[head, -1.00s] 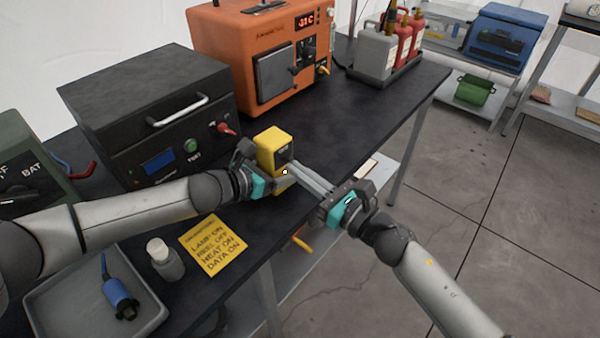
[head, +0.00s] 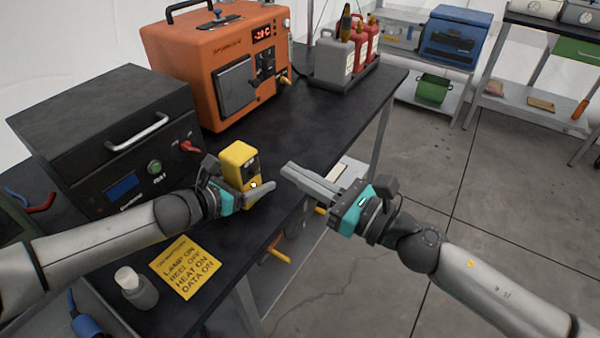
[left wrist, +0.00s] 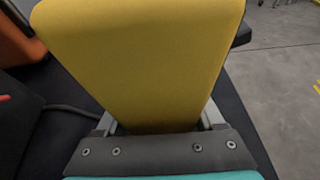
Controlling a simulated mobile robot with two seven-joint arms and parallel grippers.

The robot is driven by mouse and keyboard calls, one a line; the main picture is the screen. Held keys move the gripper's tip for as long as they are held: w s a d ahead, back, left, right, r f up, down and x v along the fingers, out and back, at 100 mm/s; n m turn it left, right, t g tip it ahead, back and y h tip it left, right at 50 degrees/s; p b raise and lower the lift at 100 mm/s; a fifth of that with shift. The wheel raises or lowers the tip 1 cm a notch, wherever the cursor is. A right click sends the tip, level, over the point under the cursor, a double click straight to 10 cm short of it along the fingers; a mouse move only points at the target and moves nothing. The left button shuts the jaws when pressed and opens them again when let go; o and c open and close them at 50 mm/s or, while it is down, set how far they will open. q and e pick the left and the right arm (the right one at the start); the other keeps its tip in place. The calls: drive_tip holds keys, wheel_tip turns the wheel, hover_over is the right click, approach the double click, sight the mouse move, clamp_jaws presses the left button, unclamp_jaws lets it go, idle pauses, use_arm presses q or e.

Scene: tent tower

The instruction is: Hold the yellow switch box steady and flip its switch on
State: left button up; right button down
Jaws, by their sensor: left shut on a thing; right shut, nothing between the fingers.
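The yellow switch box (head: 238,158) stands upright on the dark bench. Its dark switch face is turned toward the right, with a small pale spot low on it; I cannot tell the switch position. My left gripper (head: 248,197) is shut on the box, its fingers around the lower part. In the left wrist view the box (left wrist: 145,60) fills the space between the fingers. My right gripper (head: 290,172) is shut and empty, to the right of the box and apart from it, near the bench edge.
A black unit (head: 110,120) stands left of the box and an orange heater (head: 205,50) behind it. Bench space behind my right gripper is clear.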

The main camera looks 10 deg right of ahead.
use_arm(q)
drive_tip(key=shift+a+f, duration=0.1)
idle(0.3)
drive_tip(key=o, duration=1.6)
